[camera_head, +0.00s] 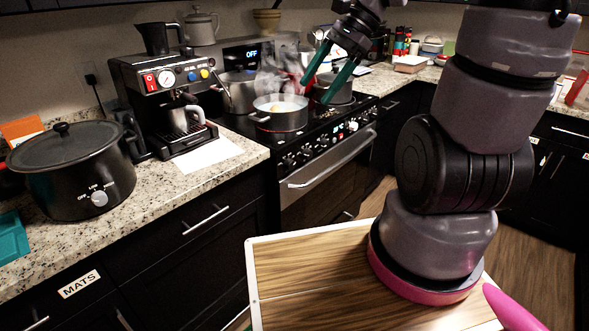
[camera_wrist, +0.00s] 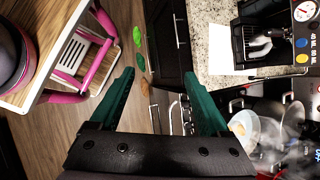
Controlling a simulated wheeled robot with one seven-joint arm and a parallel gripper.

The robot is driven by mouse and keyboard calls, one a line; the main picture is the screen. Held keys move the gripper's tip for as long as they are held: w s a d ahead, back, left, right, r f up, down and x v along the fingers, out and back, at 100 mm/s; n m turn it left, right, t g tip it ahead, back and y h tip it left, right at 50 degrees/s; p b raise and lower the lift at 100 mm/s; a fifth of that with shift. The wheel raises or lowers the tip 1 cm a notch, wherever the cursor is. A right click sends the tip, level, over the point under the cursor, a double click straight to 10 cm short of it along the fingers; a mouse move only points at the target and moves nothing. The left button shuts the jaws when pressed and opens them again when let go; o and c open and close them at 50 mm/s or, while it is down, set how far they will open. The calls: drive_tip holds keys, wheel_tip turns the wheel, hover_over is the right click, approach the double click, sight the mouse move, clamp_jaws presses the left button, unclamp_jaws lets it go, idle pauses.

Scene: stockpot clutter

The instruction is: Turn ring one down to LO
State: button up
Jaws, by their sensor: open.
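The black stove (camera_head: 330,150) stands at the middle, with a row of small knobs (camera_head: 305,150) and a red-lit display along its front panel. Which knob is ring one, and its setting, are too small to read. A steaming stockpot (camera_head: 281,120) with pale liquid and an orange piece sits on the front left of the cooktop; the pot also shows in the wrist view (camera_wrist: 258,128). My gripper (camera_head: 319,88) has green fingers, spread apart and empty, above the stove's right side in the head view. In the wrist view, the fingers (camera_wrist: 158,74) frame the floor and stove front.
More pots, such as a tall one (camera_head: 238,92) and a dark one (camera_head: 334,88), fill the cooktop. An espresso machine (camera_head: 165,95) and black slow cooker (camera_head: 75,170) stand on the left counter. The oven handle (camera_head: 330,160) juts out below the knobs.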

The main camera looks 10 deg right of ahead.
drive_tip(key=w+a+f+m+g+y, duration=0.1)
drive_tip(key=w+a+f+m+y, duration=0.2)
drive_tip(key=w+f+m+y, duration=0.45)
drive_tip(key=m+t, duration=1.3)
drive_tip(key=m, duration=1.3)
approach(292, 167)
drive_tip(key=s+a+r, duration=0.3)
drive_tip(key=a+r, duration=0.1)
drive_tip(key=r, duration=0.7)
wheel_tip(292, 167, down, 10)
drive_tip(key=d+m+t+h, duration=0.25)
drive_tip(key=m+h, duration=0.25)
drive_tip(key=m, duration=0.4)
drive_tip(key=shift+t, duration=0.45)
drive_tip(key=x, duration=1)
drive_tip(key=shift+s+a+f, duration=0.15)
clamp_jaws()
